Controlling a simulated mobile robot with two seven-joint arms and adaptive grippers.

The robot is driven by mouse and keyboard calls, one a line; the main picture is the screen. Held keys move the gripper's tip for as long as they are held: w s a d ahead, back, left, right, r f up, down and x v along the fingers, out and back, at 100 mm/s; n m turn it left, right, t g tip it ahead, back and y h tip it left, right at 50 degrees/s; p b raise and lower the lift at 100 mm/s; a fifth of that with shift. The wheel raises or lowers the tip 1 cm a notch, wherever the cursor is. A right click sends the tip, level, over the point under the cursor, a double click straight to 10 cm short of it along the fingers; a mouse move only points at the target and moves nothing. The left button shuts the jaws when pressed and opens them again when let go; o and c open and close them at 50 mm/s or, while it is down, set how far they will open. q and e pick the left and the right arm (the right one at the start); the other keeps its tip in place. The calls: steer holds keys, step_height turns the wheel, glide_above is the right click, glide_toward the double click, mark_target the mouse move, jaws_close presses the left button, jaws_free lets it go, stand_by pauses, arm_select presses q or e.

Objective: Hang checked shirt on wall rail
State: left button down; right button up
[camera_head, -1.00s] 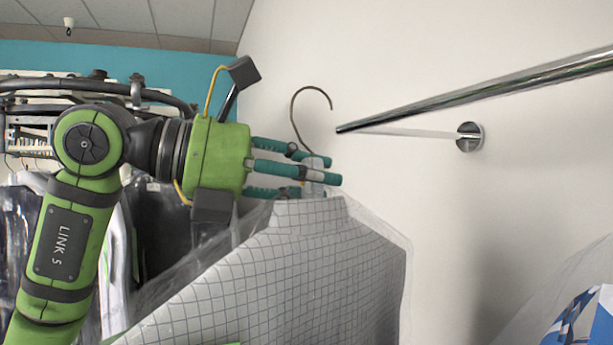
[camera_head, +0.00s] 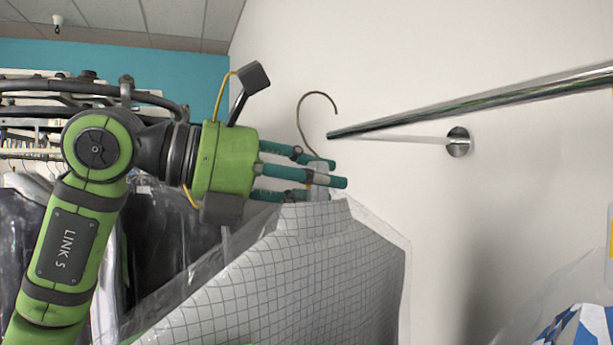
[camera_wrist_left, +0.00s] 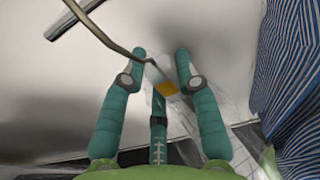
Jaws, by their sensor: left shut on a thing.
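The checked shirt (camera_head: 300,265) hangs in clear plastic below my left gripper (camera_head: 335,175) in the head view. My left gripper is shut on the neck of its hanger, just above the collar. The hanger's wire hook (camera_head: 300,115) stands up above the fingers, open towards the lower right. The wall rail (camera_head: 450,110) is a chrome bar, its free end just right of the hook. The hook and rail look apart. In the left wrist view the hook wire (camera_wrist_left: 105,38) rises between the fingers (camera_wrist_left: 163,75), and a piece of the rail (camera_wrist_left: 72,18) shows at the top left. My right gripper is not seen.
A round wall bracket (camera_head: 459,142) carries the rail. A blue and white garment in plastic (camera_head: 575,330) is at the lower right. Bagged clothes on a dark rack (camera_head: 90,95) stand behind my left arm. The wall around the rail's free end is bare.

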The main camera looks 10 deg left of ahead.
arm_select(q)
steer(key=shift+w+d+r+p, duration=0.35)
steer(key=shift+w+d+p, duration=0.2)
steer(key=shift+d, duration=0.25)
steer(key=shift+w, duration=0.1)
steer(key=shift+d, duration=0.1)
steer(key=shift+r+p+x, duration=0.2)
steer(key=shift+p+x, duration=0.2)
steer(key=shift+x, duration=0.8)
steer(key=shift+r+p+x, duration=0.2)
steer(key=shift+p+x, duration=0.15)
steer(key=shift+x, duration=0.8)
steer(key=shift+f+b, duration=1.25)
steer(key=shift+f, duration=0.15)
steer(key=c, duration=0.8)
jaws_free()
steer(key=shift+c, duration=0.2)
steer(key=shift+f, duration=0.1)
